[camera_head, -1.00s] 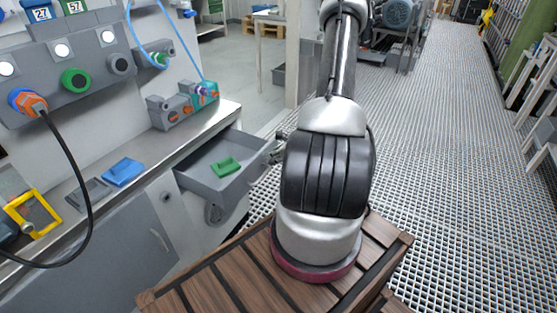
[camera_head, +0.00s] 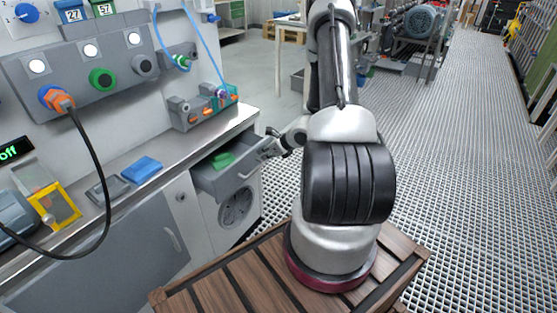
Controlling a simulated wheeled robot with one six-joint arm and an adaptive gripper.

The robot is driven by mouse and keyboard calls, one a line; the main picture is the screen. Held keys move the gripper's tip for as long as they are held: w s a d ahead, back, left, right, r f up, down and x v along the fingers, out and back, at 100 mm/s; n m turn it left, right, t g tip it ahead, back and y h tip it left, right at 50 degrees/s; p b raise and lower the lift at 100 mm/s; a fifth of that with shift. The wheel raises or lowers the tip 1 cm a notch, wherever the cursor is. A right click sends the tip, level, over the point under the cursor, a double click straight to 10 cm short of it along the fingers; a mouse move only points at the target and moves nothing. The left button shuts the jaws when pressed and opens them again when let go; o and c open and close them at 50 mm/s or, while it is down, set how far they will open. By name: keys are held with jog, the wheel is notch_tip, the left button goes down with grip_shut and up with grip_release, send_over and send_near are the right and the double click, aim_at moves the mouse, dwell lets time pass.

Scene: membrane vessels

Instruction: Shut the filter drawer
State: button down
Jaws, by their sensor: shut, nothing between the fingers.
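The grey filter drawer (camera_head: 214,186) under the counter on the left stands partly out of the cabinet. A green block (camera_head: 223,160) lies inside it, partly hidden by the counter edge. The drawer's front panel (camera_head: 237,178) carries a pale bar handle (camera_head: 246,171). My gripper (camera_head: 266,150) is shut and empty at the right top end of the drawer front. It looks to be touching the front, but exact contact is hard to tell.
The counter (camera_head: 215,138) bears a blue block (camera_head: 141,169), a yellow frame (camera_head: 56,205) and a teal device (camera_head: 222,100). A black cable (camera_head: 102,180) hangs over its edge. A round vent (camera_head: 236,208) sits below the drawer.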

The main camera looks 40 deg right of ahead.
jog(key=w+a, duration=0.1)
jog(key=w, duration=0.1)
jog(key=w+a, duration=0.1)
jog(key=w, duration=0.2)
jog(key=w+a, duration=0.1)
jog(key=w, duration=0.2)
jog(key=shift+w, duration=0.2)
jog(key=shift+w+a+r, duration=0.1)
jog(key=shift+w+a, duration=0.1)
jog(key=shift+w, duration=0.3)
